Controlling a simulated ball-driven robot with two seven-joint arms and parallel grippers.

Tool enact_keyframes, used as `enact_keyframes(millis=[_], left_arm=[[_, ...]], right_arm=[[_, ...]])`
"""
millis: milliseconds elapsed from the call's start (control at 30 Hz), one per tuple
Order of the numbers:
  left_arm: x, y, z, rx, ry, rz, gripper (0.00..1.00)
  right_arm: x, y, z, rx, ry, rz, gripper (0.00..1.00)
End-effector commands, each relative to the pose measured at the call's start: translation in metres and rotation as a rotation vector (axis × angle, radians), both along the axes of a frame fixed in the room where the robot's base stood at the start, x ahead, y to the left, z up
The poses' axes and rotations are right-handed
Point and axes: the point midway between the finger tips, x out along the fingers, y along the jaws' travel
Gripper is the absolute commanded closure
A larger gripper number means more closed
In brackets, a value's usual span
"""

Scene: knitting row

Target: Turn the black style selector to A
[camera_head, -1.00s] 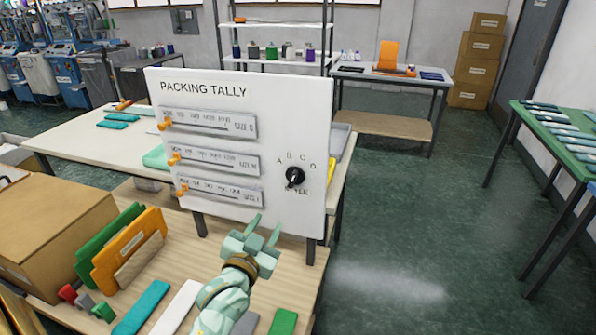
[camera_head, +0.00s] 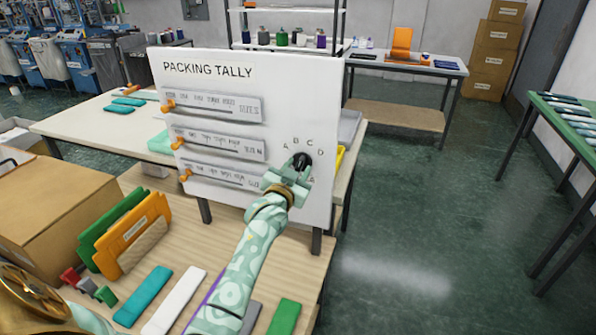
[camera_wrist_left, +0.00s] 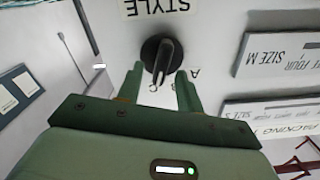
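The black style selector (camera_head: 302,160) is a round knob with a raised grip bar, low on the right of the white PACKING TALLY board (camera_head: 250,105). Letters A, B, C and D arc above it. It also shows in the left wrist view (camera_wrist_left: 161,55), where the board appears upside down. My left gripper (camera_head: 292,171) is at the knob, partly covering it in the head view. In the left wrist view its two fingers (camera_wrist_left: 160,80) stand open, one on each side of the bar, with gaps visible. Which letter the bar points to is unclear. My right gripper is not in view.
Three grey sliders with orange knobs (camera_head: 168,106) are left of the selector. A cardboard box (camera_head: 55,205), an orange holder (camera_head: 130,235) and several coloured strips (camera_head: 175,300) occupy the wooden table (camera_head: 215,245). Open floor lies to the right.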

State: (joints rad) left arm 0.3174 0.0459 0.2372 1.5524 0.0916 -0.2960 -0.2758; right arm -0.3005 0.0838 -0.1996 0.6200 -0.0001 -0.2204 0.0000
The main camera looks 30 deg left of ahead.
Motion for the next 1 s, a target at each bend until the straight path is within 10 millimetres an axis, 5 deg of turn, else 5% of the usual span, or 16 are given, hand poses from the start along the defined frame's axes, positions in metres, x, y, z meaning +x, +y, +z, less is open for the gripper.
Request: enact_keyframes(millis=[367, 500, 1000], left_arm=[[0.007, 0.002, 0.001, 0.001, 0.000, 0.000, 0.64], [0.007, 0.002, 0.000, 0.001, 0.000, 0.000, 1.00], [0.007, 0.002, 0.003, -0.087, -0.020, -0.001, 1.00]], right_arm=[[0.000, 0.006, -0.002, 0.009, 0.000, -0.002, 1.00], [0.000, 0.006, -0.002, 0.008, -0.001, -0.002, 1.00], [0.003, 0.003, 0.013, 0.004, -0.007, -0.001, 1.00]])
